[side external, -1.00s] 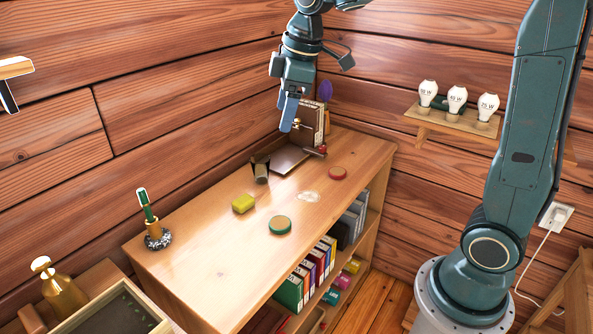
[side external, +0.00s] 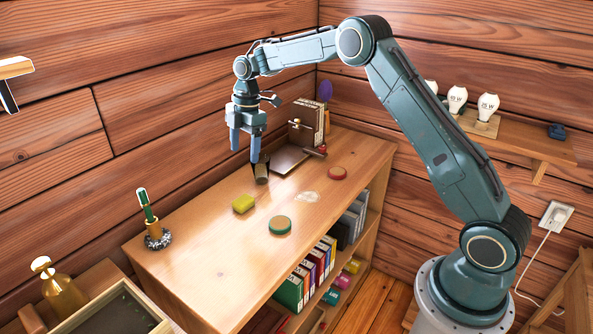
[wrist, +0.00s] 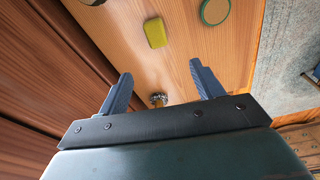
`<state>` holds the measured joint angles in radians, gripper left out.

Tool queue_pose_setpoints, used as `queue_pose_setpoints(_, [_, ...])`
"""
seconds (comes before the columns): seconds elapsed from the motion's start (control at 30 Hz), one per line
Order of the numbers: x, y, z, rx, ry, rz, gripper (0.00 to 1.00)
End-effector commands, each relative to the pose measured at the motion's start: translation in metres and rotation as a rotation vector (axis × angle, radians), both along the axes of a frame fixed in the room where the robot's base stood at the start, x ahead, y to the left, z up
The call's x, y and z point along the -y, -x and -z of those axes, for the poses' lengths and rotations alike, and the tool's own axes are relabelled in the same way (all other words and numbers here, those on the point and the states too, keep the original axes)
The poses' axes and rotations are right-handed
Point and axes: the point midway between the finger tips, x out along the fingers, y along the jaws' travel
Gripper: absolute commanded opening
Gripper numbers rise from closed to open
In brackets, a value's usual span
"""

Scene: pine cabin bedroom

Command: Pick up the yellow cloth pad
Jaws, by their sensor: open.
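The yellow cloth pad (side external: 244,204) lies flat on the wooden shelf top, left of a round green-rimmed disc. It also shows in the wrist view (wrist: 155,32), at the top middle, beyond the fingertips. My gripper (side external: 244,156) is open and empty, pointing down above the back part of the shelf top, higher than the pad and behind it. In the wrist view my gripper's two blue fingers (wrist: 160,75) are spread wide with nothing between them. The pad is apart from both fingers.
The round disc (side external: 280,225) lies near the pad. A dark cylinder (side external: 262,174) stands close by my right fingertip. A brush in a speckled holder (side external: 157,237) stands at left.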

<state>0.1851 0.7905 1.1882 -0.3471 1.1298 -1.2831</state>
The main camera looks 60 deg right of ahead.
Motion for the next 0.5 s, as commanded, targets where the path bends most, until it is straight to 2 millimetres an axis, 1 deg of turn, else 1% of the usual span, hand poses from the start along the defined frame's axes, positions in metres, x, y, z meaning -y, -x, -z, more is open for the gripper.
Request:
queue_pose_setpoints(0.03, [0.003,-0.004,0.01,-0.006,-0.002,-0.021,0.66])
queue_pose_setpoints(0.1, [0.005,-0.007,0.018,-0.01,-0.004,-0.046,0.66])
queue_pose_setpoints(0.2, [0.006,-0.011,0.026,-0.012,-0.005,-0.07,0.66])
queue_pose_setpoints(0.5, [0.006,-0.012,0.031,-0.015,-0.006,-0.081,0.66])
